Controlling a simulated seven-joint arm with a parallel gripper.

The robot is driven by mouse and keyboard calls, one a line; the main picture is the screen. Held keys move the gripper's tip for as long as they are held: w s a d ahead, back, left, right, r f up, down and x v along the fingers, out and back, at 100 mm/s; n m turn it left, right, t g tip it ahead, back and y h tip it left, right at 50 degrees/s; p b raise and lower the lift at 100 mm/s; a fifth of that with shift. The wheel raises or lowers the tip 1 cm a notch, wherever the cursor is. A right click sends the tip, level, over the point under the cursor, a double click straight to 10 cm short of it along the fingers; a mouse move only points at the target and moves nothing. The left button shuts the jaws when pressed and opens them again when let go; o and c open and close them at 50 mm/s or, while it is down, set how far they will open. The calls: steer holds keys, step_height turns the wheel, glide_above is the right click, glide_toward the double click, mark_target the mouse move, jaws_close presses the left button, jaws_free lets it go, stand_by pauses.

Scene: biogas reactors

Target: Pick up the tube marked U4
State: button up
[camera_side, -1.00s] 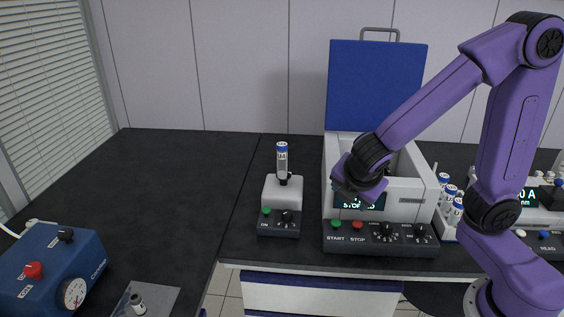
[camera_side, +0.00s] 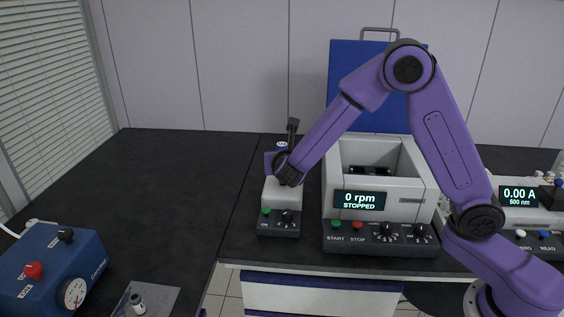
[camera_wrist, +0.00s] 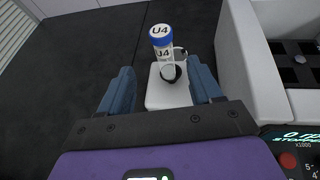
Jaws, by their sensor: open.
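The tube marked U4 (camera_wrist: 162,45) has a blue-rimmed white cap with U4 on top and a label with U4 on its side. It stands upright in the dark holder on top of a small white mixer (camera_wrist: 157,97). In the side view, the blue and white cap (camera_side: 282,145) shows above my wrist, and the rest of the tube is hidden. My gripper (camera_wrist: 161,68) is open, with a blue finger on each side of the tube's line in the wrist view. I see no clear contact between the fingers and the tube.
The centrifuge (camera_side: 412,205), lid raised, stands right of the mixer and reads 0 rpm, STOPPED. A photometer (camera_side: 520,196) stands farther right. A blue pump box (camera_side: 50,265) is at front left.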

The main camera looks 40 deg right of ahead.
steer(key=shift+x, duration=5.85)
steer(key=shift+s+d, duration=0.15)
steer(key=c, duration=1)
